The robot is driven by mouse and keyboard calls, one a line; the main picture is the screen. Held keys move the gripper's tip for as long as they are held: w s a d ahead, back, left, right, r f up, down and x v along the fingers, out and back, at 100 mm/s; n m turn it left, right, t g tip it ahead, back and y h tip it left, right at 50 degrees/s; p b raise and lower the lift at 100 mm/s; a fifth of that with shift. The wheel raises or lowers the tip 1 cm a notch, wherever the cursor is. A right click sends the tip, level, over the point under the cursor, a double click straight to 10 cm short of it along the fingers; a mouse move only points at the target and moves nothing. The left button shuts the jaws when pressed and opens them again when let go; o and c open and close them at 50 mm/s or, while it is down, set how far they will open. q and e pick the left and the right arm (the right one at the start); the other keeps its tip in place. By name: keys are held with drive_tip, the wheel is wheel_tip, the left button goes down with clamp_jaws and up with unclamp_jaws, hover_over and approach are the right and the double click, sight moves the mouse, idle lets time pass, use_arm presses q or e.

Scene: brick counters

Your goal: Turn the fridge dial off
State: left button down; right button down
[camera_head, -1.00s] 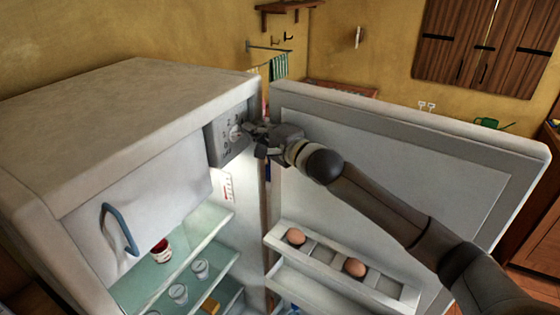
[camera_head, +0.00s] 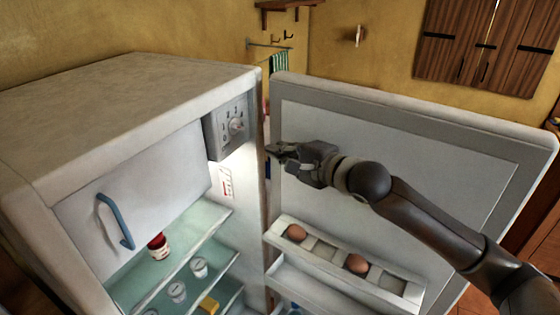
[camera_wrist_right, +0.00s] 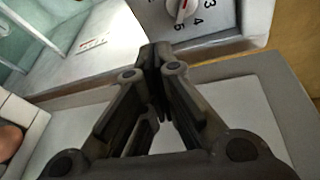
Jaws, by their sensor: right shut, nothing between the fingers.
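The fridge dial (camera_head: 236,125) is a round knob on a grey numbered panel (camera_head: 216,142) at the upper right inside the open fridge (camera_head: 130,95). In the right wrist view the dial (camera_wrist_right: 183,10) shows at the top edge, partly cut off, with a red mark and numbers around it. My right gripper (camera_head: 272,151) is shut and empty, in front of the open door, to the right of and below the dial and apart from it. In the right wrist view its fingertips (camera_wrist_right: 155,55) meet just below the panel. My left gripper is not in view.
The open fridge door (camera_head: 400,150) stands behind my right arm, with a shelf holding eggs (camera_head: 296,233). A freezer flap with a blue handle (camera_head: 115,222) is at left. Glass shelves (camera_head: 190,240) below hold a red-lidded jar (camera_head: 158,245) and several small pots.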

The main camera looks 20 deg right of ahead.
drive_tip(key=c, duration=2.1)
unclamp_jaws()
drive_tip(key=shift+s+a+f+n, duration=0.1)
drive_tip(key=shift+a+f+n, duration=0.05)
drive_tip(key=shift+f, duration=0.25)
drive_tip(key=shift+a+f+n, duration=0.1)
drive_tip(key=shift+f+n, duration=0.05)
drive_tip(key=shift+f, duration=0.2)
drive_tip(key=shift+o, duration=1.2)
drive_tip(key=shift+f, duration=0.1)
drive_tip(key=shift+o, duration=1.1)
drive_tip(key=shift+g, duration=0.3)
drive_tip(key=shift+o, duration=0.2)
drive_tip(key=shift+w+a+g+y, duration=0.25)
drive_tip(key=shift+w+g+y, duration=0.2)
drive_tip(key=shift+y, duration=0.45)
drive_tip(key=m+y, duration=0.1)
drive_tip(key=y, duration=0.3)
approach(240, 128)
drive_tip(key=shift+x, duration=0.85)
drive_tip(key=shift+t, duration=0.25)
drive_tip(key=p+x, duration=0.3)
drive_tip(key=x, duration=0.2)
drive_tip(key=shift+a, duration=0.15)
drive_tip(key=shift+w+a+f, duration=0.1)
drive_tip(key=shift+w+a, duration=0.25)
drive_tip(key=shift+w, duration=0.2)
